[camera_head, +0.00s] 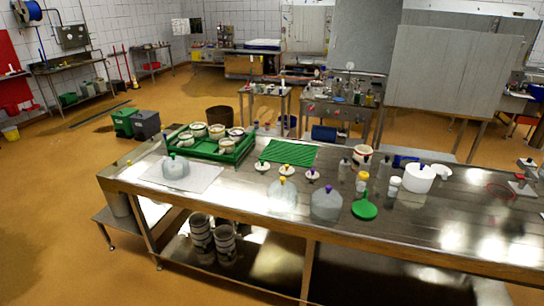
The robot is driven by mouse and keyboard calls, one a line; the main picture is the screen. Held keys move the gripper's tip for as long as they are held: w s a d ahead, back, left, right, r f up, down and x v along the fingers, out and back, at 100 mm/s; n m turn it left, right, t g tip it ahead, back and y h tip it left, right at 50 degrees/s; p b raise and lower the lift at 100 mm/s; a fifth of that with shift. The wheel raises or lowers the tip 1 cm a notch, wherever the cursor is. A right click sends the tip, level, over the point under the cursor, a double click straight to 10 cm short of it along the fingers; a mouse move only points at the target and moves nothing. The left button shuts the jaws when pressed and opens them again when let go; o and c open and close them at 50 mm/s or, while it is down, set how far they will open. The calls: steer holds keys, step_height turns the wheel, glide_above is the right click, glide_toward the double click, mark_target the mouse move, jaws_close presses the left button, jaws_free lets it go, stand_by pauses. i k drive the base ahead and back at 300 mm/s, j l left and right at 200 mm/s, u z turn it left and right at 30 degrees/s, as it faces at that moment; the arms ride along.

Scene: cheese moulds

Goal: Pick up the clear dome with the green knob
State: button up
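The clear dome with the green knob (176,172) stands upright on a pale flat sheet (206,176) near the left end of the steel table. Its small knob is on top; nothing touches the dome from above. Two similar clear domes stand farther right along the front half of the table: one with a yellow knob (283,195) and one with a purple knob (326,204). My gripper is not in this view, so its state is hidden.
A green tray (246,151) with several white moulds lies just behind the dome. Small knobbed lids (262,167), a green round item (364,210) and a white pot (419,178) stand to the right. The table's front edge between the left and middle domes is clear.

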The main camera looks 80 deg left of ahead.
mark_target(175, 168)
steer(key=u, duration=3.5)
steer(key=i+j+z, duration=0.35)
steer(key=i+j, duration=0.7)
steer(key=i, duration=0.45)
steer(key=i+j+z, duration=0.35)
steer(key=i+j, duration=1.05)
